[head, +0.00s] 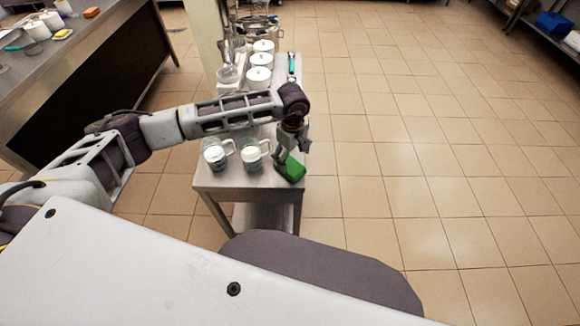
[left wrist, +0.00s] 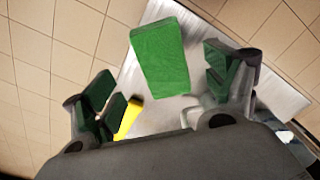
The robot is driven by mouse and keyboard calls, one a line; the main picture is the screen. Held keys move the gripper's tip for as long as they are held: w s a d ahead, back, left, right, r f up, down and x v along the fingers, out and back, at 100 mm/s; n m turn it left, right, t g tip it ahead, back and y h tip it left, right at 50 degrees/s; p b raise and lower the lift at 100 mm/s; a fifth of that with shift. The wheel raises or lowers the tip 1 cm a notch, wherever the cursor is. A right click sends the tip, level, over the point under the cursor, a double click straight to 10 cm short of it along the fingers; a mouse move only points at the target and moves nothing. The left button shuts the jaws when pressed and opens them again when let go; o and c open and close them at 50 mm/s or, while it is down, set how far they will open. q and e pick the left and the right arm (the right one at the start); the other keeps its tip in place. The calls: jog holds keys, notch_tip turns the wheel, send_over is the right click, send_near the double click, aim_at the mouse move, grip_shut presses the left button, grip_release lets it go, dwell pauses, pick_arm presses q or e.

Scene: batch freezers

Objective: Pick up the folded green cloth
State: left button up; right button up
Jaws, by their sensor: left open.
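The folded green cloth (head: 292,170) lies on the near right corner of the narrow metal table in the head view. In the left wrist view the green cloth (left wrist: 160,57) shows as a flat green block ahead of and between the fingers. My left gripper (head: 291,148) is just above the cloth, pointing down; in the left wrist view the gripper (left wrist: 165,90) is open, with green-padded fingers apart and nothing between them. I cannot tell the exact height gap. My right gripper is not in view.
Two clear measuring jugs (head: 217,154) (head: 252,154) stand left of the cloth. A yellow item (left wrist: 128,118) lies close to it. Open tiled floor lies to the right.

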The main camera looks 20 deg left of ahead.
aim_at(291, 165)
pick_arm(q)
jog(key=shift+f, duration=0.1)
jog(key=shift+s+a+f+p, duration=0.1)
jog(key=shift+f+p, duration=0.2)
jog(key=shift+f, duration=0.3)
notch_tip(291, 165, down, 3)
jog(key=shift+r+p, duration=0.1)
jog(key=shift+p, duration=0.25)
jog(key=shift+f, duration=0.45)
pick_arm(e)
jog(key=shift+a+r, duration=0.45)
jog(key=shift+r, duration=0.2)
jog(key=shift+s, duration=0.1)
pick_arm(q)
jog(key=c, duration=1.2)
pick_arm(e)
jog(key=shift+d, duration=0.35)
